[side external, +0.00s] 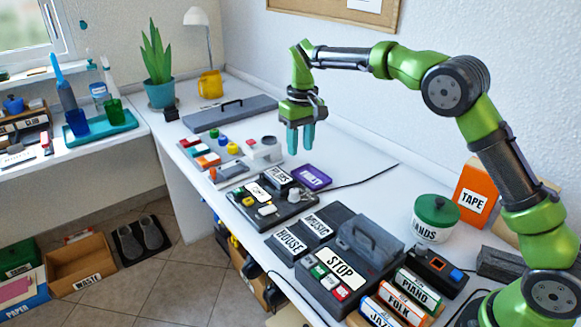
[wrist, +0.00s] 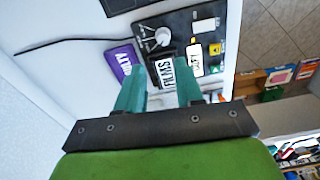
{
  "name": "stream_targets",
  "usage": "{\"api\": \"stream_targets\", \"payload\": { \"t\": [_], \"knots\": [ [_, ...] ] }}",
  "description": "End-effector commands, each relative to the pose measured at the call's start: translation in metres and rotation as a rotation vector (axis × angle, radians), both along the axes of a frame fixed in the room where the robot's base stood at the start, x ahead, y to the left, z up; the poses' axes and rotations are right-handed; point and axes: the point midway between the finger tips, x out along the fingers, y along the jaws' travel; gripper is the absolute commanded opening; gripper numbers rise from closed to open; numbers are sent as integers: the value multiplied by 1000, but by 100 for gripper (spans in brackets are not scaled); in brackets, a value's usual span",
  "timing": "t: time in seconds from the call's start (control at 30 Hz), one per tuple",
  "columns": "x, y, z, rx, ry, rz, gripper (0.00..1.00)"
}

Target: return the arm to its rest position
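My gripper (side external: 300,148) is green with two teal fingers pointing down. It hangs above the white desk, apart from everything under it. In the wrist view my gripper (wrist: 160,92) has its fingers spread with a clear gap and nothing held between them. In the side view the purple case (side external: 312,177) lies beside a dark panel (side external: 271,207) with a knob and labelled pieces. My arm reaches in from the right, bent at the elbow.
Nearer my base are cases labelled MUSIC (side external: 318,226) and HOUSE (side external: 291,243), a STOP panel (side external: 340,270), a green-lidded tub (side external: 435,218) and an orange TAPE box (side external: 474,198). A long grey box (side external: 230,113) lies behind. A thin black cable crosses the desk.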

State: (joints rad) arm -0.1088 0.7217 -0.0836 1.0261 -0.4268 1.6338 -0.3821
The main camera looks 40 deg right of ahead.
Motion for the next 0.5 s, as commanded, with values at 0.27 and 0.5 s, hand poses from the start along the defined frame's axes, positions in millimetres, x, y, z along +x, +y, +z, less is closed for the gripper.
{"api": "stream_targets", "payload": {
  "t": [0.27, 0.5],
  "knots": [
    [-85, -4, 46, 92, -139, -107, 36],
    [-176, -3, 66, 172, -281, -196, 36]
  ]
}}
